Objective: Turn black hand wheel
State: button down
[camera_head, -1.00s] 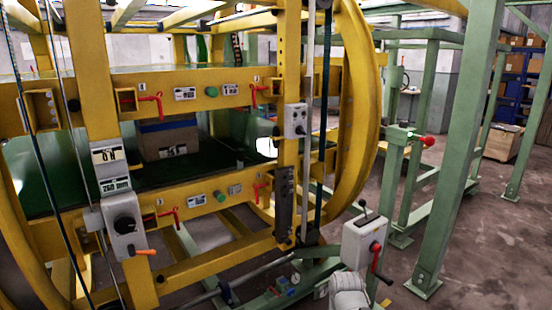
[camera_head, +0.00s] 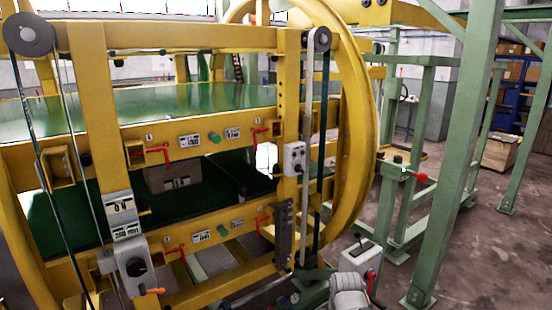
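A black round knob (camera_head: 136,267) with an orange handle sits on a grey box at the lower left of the yellow ring frame. It is the closest match I see to a black hand wheel, but I cannot be sure it is the one. A dark round wheel (camera_head: 30,34) with a belt sits at the frame's top left corner; it looks like a pulley. A pale grey rounded part at the bottom, right of centre, looks like my arm. My gripper's fingers are not in view.
The yellow ring frame (camera_head: 352,130) holds green conveyor beds with several red levers. A grey control box (camera_head: 356,256) with a red-handled lever stands close to my arm. Green posts (camera_head: 452,180) rise on the right. Bare floor (camera_head: 480,265) lies among them.

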aim_at(136, 267)
jog(key=u, duration=1.35)
